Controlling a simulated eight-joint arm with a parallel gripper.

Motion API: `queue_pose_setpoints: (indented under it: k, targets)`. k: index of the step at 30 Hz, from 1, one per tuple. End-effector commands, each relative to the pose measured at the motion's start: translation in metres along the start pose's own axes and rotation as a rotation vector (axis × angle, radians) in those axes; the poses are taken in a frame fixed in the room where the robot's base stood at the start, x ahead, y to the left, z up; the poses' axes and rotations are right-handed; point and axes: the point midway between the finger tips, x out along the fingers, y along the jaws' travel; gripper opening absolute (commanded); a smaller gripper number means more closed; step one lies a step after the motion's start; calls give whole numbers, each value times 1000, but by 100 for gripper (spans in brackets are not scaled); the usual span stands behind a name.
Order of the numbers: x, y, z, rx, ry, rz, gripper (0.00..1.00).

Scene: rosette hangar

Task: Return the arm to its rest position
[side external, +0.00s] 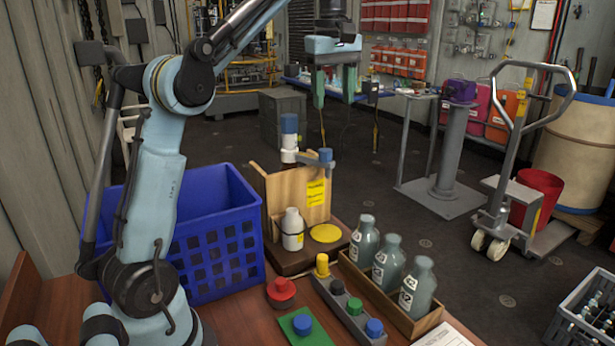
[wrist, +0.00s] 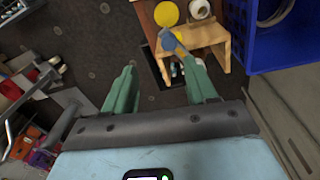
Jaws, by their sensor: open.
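My gripper (side external: 334,100) hangs high above and behind the wooden stand in the side external view, pointing down. Its two green fingers are spread apart with nothing between them. In the wrist view my gripper (wrist: 162,67) also shows its fingers apart, with the wooden stand (wrist: 210,38) beyond them. The stand (side external: 285,200) holds a blue-topped bottle (side external: 289,140) upright at its upper part. A grey clamp arm with a blue knob (side external: 326,155) projects at its right. A white bottle (side external: 292,229) stands on its base beside a yellow disc (side external: 325,233).
A blue crate (side external: 215,240) stands left of the stand. Three grey bottles stand in a wooden tray (side external: 420,323). A grey rack (side external: 340,312) with coloured caps, a red cap (side external: 281,292) and a green mat (side external: 300,327) lie in front.

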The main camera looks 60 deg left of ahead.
Motion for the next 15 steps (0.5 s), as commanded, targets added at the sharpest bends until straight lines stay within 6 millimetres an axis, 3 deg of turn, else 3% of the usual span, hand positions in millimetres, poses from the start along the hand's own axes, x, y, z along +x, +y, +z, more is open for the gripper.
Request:
queue_pose_setpoints:
  k: [8,15]
  targets:
    - [30,-4,54,430,90,144,57]
    - [80,-28,102,800,198,259,57]
